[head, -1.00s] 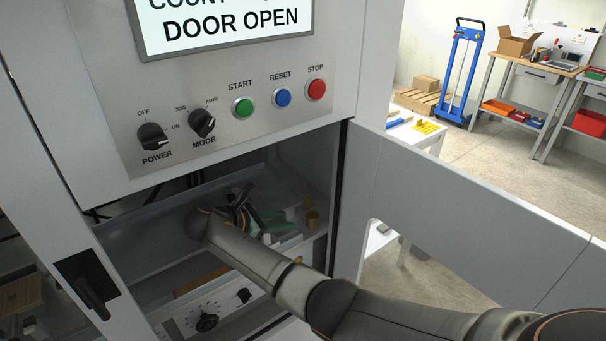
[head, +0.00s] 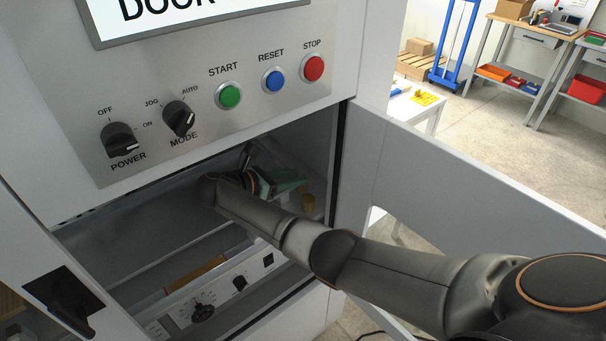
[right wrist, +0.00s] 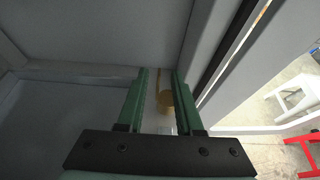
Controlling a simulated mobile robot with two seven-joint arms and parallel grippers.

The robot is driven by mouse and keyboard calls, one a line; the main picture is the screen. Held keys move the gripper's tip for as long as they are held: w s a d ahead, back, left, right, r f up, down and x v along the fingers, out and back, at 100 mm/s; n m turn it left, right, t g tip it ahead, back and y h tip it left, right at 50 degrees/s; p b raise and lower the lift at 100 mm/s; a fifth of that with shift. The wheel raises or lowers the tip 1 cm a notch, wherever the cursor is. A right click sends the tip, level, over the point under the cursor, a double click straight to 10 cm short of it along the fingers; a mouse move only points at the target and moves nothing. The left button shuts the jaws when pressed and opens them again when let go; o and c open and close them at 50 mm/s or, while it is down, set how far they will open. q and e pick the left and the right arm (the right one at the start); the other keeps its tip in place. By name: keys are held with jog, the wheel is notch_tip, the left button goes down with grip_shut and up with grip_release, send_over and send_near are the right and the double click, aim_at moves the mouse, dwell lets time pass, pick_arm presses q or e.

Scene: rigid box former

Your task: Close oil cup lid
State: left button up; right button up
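The oil cup (head: 309,203) is a small brass-coloured piece at the right side inside the open machine compartment. In the right wrist view the brass cup (right wrist: 166,103) shows as a rounded shape between my green fingers, with a thin brass strip above it. I cannot tell which part is the lid or how far it stands open. My right gripper (head: 290,184) reaches into the compartment just left of the cup. Its fingers (right wrist: 161,74) are apart with nothing gripped; contact with the cup cannot be made out. My left gripper is not in view.
The control panel (head: 215,120) with knobs and buttons overhangs the compartment. An open door panel (head: 450,185) stands to the right. The compartment's left part looks clear.

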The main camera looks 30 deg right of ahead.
jog(key=shift+x, duration=1.75)
grip_shut()
